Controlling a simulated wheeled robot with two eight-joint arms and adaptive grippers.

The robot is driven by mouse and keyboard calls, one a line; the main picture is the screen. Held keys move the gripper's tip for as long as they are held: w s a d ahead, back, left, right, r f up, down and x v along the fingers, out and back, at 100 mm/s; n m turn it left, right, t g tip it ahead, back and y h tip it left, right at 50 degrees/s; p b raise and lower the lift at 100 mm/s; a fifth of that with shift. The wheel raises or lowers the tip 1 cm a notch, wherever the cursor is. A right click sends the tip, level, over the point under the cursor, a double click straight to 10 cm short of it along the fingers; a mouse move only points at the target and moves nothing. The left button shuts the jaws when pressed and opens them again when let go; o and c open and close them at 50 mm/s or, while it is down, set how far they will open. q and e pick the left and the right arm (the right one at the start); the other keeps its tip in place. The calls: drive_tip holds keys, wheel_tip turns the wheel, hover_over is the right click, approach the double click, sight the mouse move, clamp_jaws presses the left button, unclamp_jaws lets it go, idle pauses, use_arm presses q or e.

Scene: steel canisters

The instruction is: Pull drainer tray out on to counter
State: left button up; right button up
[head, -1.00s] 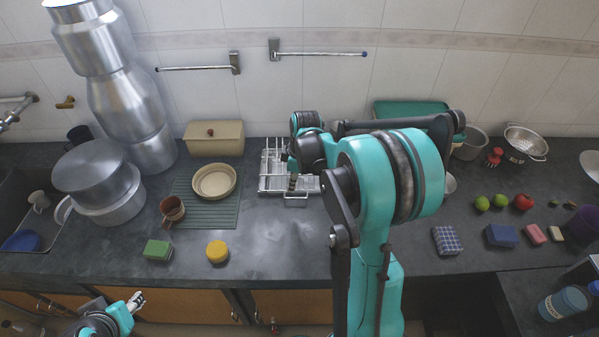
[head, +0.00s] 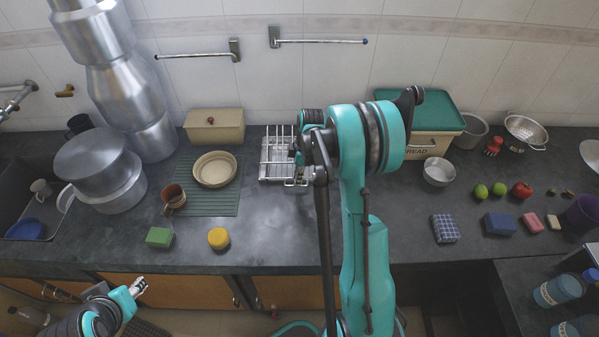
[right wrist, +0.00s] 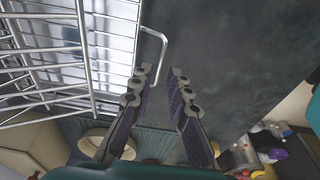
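The drainer tray (head: 270,181) lies under a wire dish rack (head: 277,150) at the back of the counter. Its pale surface shows between the bars in the right wrist view (right wrist: 112,48). A bent metal handle (right wrist: 163,45) sticks out from it. My right gripper (right wrist: 160,72) is open, its two fingers apart. The handle's near end shows between the fingertips, but I cannot tell if they touch it. In the head view my arm partly hides the right gripper (head: 297,162). My left gripper (head: 139,287) is at the lower left, away from the tray; its finger gap is unclear.
A green mat (head: 206,203) with a cream dish (head: 214,169) and brown mug (head: 174,197) lies left of the rack. A yellow round item (head: 218,238) and green sponge (head: 159,237) are nearer the front edge. The counter before the rack is clear.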

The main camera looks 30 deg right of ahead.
drive_tip(key=shift+w+a+f+b, duration=0.1)
drive_tip(key=shift+f+b, duration=0.1)
drive_tip(key=shift+f, duration=0.75)
drive_tip(key=shift+w+a+f+b, duration=0.1)
drive_tip(key=shift+f+b, duration=0.1)
drive_tip(key=shift+f, duration=0.75)
use_arm(q)
drive_tip(key=shift+f, duration=0.6)
use_arm(e)
clamp_jaws()
drive_tip(key=shift+s+a, duration=0.1)
drive_tip(key=shift+a, duration=0.05)
